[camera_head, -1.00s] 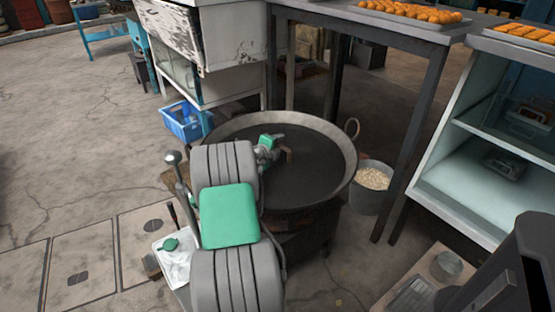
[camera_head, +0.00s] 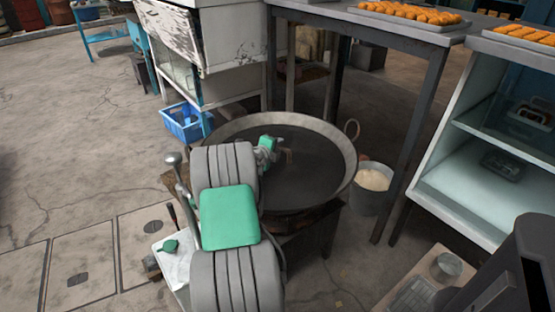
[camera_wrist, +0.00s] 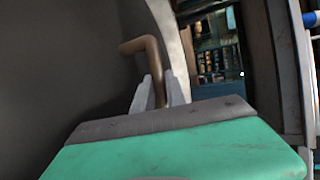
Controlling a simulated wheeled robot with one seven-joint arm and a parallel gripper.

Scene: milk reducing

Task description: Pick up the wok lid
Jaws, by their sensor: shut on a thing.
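The wok lid (camera_head: 315,182) appears as a broad dark round surface inside the pale rim of the wok (camera_head: 346,150). I cannot clearly tell the lid's edge from the wok. In the wrist view the lid's dark grey surface (camera_wrist: 55,60) fills the left side, with a brown bent handle (camera_wrist: 139,45) standing out from it. My gripper (camera_wrist: 160,90) is shut on this handle, one finger on each side. In the head view my gripper (camera_head: 281,152) is over the wok's upper middle, and my arm hides the wok's left front.
A bucket with pale contents (camera_head: 372,190) stands right of the wok. A dark table (camera_head: 405,38) with a tray of orange food is behind, a shelf unit (camera_head: 450,190) at right. A blue crate (camera_head: 184,122) is on the floor behind left. Open floor lies left.

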